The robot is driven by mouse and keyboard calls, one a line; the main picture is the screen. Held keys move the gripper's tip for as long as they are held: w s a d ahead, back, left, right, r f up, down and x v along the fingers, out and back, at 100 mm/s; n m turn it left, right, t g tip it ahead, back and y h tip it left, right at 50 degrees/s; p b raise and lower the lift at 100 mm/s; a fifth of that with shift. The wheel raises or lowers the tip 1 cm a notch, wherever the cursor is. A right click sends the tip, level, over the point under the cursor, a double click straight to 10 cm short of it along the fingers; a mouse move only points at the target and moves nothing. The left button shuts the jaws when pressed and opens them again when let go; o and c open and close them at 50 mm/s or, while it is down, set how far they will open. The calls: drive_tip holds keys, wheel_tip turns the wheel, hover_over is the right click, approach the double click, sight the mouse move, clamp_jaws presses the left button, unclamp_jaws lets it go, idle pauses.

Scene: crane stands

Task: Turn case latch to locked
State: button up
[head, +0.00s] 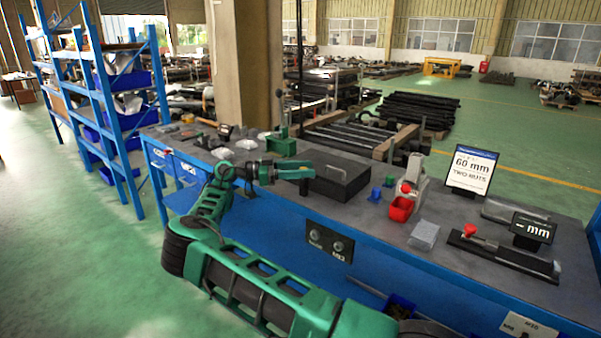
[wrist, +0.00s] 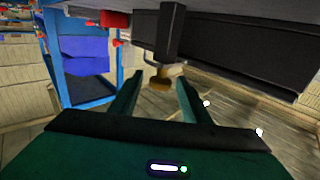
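The dark case (head: 350,183) lies closed on the workbench, with a thin handle on its lid. My gripper (head: 306,172) is at the left side of the case. In the wrist view my gripper (wrist: 159,80) is open, one green finger on each side. The latch (wrist: 170,35), a dark bar with a brass-coloured end, shows between and beyond the fingertips, beside the dark case body (wrist: 250,55). I cannot tell whether a finger touches it.
On the workbench (head: 465,220), a red bin (head: 401,208), blue blocks (head: 375,194) and a "60 mm" sign (head: 472,169) stand right of the case. A green stand (head: 281,140) is behind my gripper. A blue shelf (head: 110,110) stands at the left.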

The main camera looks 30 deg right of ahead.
drive_tip(key=shift+w+a, duration=0.25)
drive_tip(key=shift+a, duration=0.05)
drive_tip(key=v, duration=1)
